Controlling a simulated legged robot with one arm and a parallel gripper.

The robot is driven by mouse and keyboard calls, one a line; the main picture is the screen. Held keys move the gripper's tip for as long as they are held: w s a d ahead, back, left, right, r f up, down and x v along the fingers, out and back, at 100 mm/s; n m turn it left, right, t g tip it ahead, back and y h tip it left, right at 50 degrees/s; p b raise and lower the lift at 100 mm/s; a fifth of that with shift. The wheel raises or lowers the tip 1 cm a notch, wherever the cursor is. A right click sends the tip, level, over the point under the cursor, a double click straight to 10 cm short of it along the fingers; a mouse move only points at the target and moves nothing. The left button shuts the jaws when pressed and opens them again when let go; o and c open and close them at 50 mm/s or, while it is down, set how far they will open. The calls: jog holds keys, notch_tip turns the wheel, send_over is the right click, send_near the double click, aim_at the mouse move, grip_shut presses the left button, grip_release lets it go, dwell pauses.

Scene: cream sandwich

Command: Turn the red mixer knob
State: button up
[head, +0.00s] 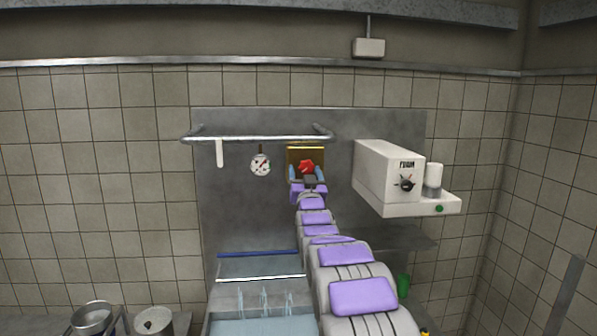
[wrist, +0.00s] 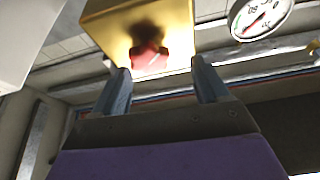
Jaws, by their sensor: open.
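The red mixer knob (head: 306,167) sits on the front of a gold box (head: 305,151) on the grey metal back panel. In the wrist view the red knob (wrist: 149,61) shows on the gold box (wrist: 120,24), just beyond the fingertips and between them. A dark shadow lies above it there. My gripper (head: 306,172) is at the end of my outstretched arm, in front of the knob. It is open, with its two blue-grey fingers apart, and they also show in the wrist view (wrist: 161,66). I cannot tell whether either finger touches the knob.
A round dial (head: 260,164) hangs left of the gold box, below a metal rail (head: 258,138). A cream machine (head: 385,172) with a black knob stands out at the right. Metal pots (head: 92,317) stand at the lower left. A basin (head: 262,326) lies below.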

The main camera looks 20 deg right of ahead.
aim_at(313, 171)
jog(key=d, duration=0.1)
jog(key=w+d, duration=0.1)
jog(key=d, duration=0.1)
jog(key=shift+w+d+f, duration=0.25)
jog(key=shift+w+d, duration=0.05)
jog(key=shift+d, duration=0.1)
jog(key=shift+w+a, duration=0.25)
jog(key=shift+a, duration=1)
jog(key=shift+a+r, duration=0.15)
jog(key=shift+a, duration=0.15)
jog(key=shift+c, duration=0.4)
jog(key=shift+s, duration=0.1)
jog(key=shift+c, duration=0.8)
jog(key=shift+s+d, duration=0.1)
jog(key=shift+d, duration=0.6)
jog(key=c, duration=0.4)
jog(key=shift+a, duration=0.25)
jog(key=c, duration=0.4)
jog(key=shift+m, duration=0.3)
